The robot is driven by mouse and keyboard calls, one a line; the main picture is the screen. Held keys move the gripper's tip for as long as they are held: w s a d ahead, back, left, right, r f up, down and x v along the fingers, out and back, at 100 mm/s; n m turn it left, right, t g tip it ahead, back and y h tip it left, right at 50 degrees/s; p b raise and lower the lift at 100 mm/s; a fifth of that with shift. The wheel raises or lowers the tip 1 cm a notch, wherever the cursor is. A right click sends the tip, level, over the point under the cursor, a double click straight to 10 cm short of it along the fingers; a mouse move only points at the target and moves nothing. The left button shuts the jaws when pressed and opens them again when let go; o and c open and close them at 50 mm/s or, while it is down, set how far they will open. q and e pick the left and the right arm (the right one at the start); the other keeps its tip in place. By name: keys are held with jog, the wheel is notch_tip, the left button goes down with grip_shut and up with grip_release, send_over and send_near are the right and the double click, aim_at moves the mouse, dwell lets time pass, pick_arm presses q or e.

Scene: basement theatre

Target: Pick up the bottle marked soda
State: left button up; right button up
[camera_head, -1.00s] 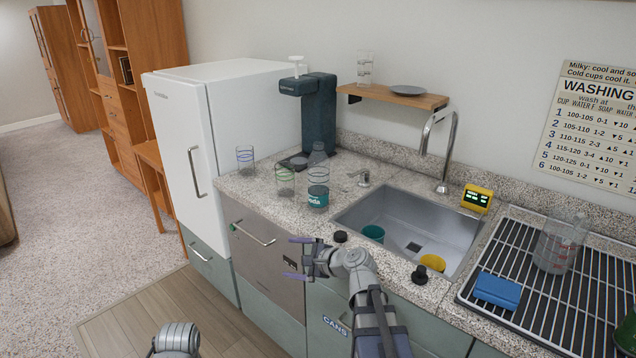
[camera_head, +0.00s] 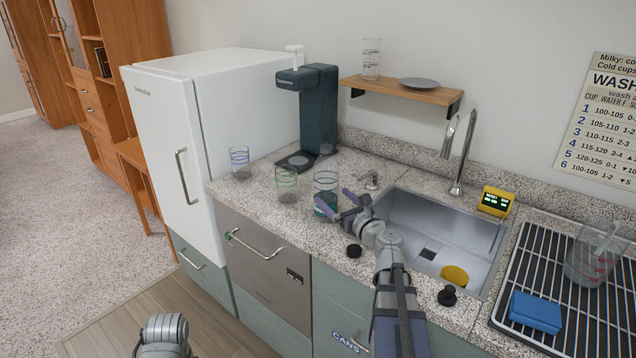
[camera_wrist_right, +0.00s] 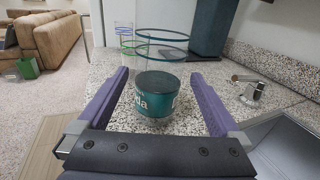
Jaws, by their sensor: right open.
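The soda bottle (camera_head: 325,205) stands upright on the granite counter, left of the sink. It is clear, with a teal label; its lower part is partly hidden by my right gripper's fingers. In the right wrist view the teal label (camera_wrist_right: 157,97), with the letters "da" visible, lies between the two purple fingers in the picture, with a gap on each side. My right gripper (camera_head: 334,198) is open and empty, close at the bottle's front right; it also shows in the right wrist view (camera_wrist_right: 158,76). My left gripper is out of view.
Ringed glasses (camera_head: 287,184) (camera_head: 240,162) stand left of the bottle, near a dark dispenser (camera_head: 319,110). A tap (camera_head: 459,150) and the sink (camera_head: 450,235), holding a yellow item (camera_head: 455,275), are right.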

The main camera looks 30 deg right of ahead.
aim_at(333, 195)
jog(key=shift+w+d+r, duration=0.1)
jog(key=shift+w+d, duration=0.05)
jog(key=shift+w, duration=1.6)
jog(key=shift+w+r, duration=0.15)
jog(key=shift+w, duration=0.3)
jog(key=w, duration=0.4)
jog(key=shift+w+a+r+p, duration=0.1)
jog(key=shift+a+r+p, duration=0.05)
jog(key=shift+a+p, duration=0.15)
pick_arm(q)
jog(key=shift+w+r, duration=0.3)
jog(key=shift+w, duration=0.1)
pick_arm(e)
jog(key=shift+c, duration=0.2)
jog(key=c, duration=1)
jog(key=shift+c, duration=0.2)
